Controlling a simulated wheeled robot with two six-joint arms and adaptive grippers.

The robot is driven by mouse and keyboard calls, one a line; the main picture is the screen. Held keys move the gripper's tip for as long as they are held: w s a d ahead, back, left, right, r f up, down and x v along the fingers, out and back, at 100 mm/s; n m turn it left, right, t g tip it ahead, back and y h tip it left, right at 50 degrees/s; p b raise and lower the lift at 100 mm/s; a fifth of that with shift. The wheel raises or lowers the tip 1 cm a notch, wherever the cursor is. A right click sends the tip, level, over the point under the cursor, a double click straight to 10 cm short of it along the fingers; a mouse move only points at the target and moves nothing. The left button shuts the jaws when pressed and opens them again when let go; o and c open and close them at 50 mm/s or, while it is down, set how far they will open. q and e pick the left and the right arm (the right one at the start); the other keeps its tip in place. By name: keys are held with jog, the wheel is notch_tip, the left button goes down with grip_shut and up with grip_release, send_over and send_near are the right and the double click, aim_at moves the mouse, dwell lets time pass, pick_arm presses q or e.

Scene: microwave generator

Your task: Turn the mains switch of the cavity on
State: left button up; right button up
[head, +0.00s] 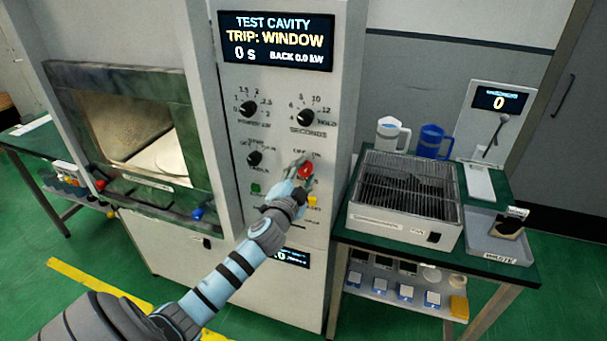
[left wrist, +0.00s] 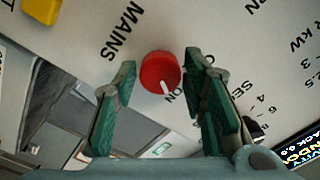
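The red mains knob (head: 306,170) sits on the front panel of the test cavity under small OFF and ON labels. In the left wrist view the red knob (left wrist: 160,70) shows a white mark pointing toward the letters ON. My left gripper (head: 297,174) is at the knob, its two green fingers apart. In the left wrist view the left gripper (left wrist: 162,78) has one finger on each side of the knob, with visible gaps, so it is not clamped. The right finger hides part of the lettering. My right gripper is not in view.
The cavity display (head: 275,40) reads TRIP: WINDOW, 0 s. A yellow button (head: 312,201) and a green button (head: 256,188) lie close to the knob. The SECONDS dial (head: 306,118) is above it. A bench with a grille box (head: 404,190) stands to the right.

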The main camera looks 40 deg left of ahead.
pick_arm(q)
jog(key=shift+o, duration=0.5)
jog(key=shift+s+d, duration=0.15)
jog(key=shift+s, duration=0.15)
jog(key=v, duration=1.1)
jog(key=shift+s+d, duration=0.1)
